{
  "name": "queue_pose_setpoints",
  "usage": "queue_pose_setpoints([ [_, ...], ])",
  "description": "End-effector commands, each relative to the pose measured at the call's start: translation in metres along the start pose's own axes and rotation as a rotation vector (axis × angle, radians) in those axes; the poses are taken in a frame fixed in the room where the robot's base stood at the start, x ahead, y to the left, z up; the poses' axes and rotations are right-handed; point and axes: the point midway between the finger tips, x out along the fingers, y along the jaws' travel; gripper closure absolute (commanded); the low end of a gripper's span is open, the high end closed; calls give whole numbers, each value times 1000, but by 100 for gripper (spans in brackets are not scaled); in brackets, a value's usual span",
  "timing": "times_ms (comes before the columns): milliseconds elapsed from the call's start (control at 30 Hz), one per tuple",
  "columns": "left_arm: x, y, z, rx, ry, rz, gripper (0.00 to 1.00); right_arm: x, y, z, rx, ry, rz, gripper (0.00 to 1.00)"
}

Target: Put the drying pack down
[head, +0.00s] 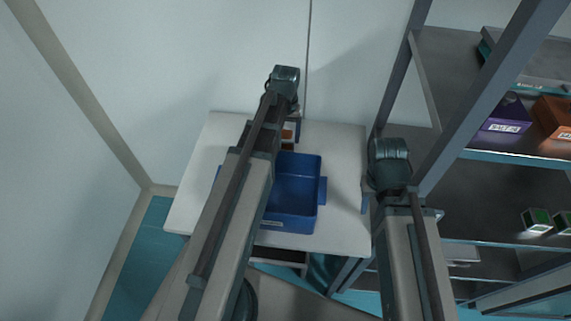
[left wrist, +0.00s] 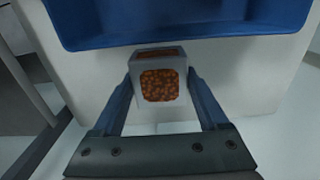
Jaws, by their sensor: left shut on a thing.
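The drying pack (left wrist: 160,84) is a small pale box with a window of orange-brown beads. My left gripper (left wrist: 159,78) is shut on it, one blue finger on each side. In the head view, the pack (head: 288,134) shows partly beside my left arm, at the back of the white table, behind the blue tray. I cannot tell whether its underside touches the table. My right gripper (head: 390,198) is over the table's right edge, mostly hidden by its own wrist; its jaws cannot be made out.
The blue tray (head: 311,217) stands on the white table (head: 196,190); the visible part of its inside looks empty. The table is clear left of the tray. A wall is close behind. A dark shelf rack (head: 480,178) with several boxes stands at the right.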

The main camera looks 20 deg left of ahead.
Motion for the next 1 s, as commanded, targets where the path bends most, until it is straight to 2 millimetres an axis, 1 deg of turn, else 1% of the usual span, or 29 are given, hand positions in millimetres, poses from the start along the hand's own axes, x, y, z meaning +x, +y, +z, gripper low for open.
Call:
queue_pose_setpoints([
  [33,19,0,0,0,0,0,87,19,-2,-1,1,0,0,60],
  [333,69,0,0,0,0,0,87,69,-7,-4,2,0,0,60],
  [433,77,0,0,0,0,0,87,77,-7,-4,2,0,0,60],
  [667,78,0,0,0,0,0,87,77,-7,-4,2,0,0,60],
  [767,85,0,0,0,0,0,87,85,-8,-5,2,0,0,60],
  [1000,114,0,0,0,0,0,87,114,-11,-7,2,0,0,60],
])
